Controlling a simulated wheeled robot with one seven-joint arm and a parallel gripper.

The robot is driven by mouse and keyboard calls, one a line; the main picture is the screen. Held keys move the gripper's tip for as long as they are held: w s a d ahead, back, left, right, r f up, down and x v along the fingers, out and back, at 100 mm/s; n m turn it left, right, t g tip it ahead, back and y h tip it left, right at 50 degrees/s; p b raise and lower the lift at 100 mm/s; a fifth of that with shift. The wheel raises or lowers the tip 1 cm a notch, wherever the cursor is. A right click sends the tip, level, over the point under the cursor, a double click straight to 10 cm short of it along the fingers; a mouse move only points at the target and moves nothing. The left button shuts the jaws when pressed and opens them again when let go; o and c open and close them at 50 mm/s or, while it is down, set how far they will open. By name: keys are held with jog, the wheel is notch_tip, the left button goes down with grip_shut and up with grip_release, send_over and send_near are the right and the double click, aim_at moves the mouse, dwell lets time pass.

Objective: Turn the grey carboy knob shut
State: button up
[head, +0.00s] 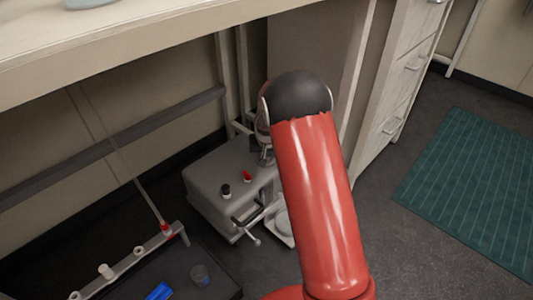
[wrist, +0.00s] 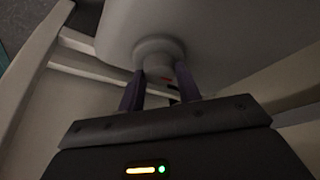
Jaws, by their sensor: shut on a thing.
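In the wrist view a pale grey round knob (wrist: 158,50) stands out from a large smooth pale grey body (wrist: 225,40), which I take to be the carboy. The two purple fingers of my gripper (wrist: 160,80) stand on either side of the knob's narrower stem and are shut on it. The knob's angle cannot be told. In the head view my red arm hides the gripper and this knob.
A grey box (head: 205,180) with a black knob and a red knob on top stands on the floor left of my arm. A dark tray (head: 220,278) lies nearer. A bench (head: 150,40) overhangs; drawers (head: 405,85) stand right. A green mat (head: 480,190) lies on open floor.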

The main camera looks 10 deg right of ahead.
jog(key=shift+m, duration=0.4)
jog(key=o, duration=1)
jog(key=shift+r, duration=0.1)
jog(key=p+v, duration=0.1)
jog(key=v, duration=0.6)
jog(key=shift+r, duration=0.3)
jog(key=shift+s+a, duration=0.1)
jog(key=shift+s, duration=0.05)
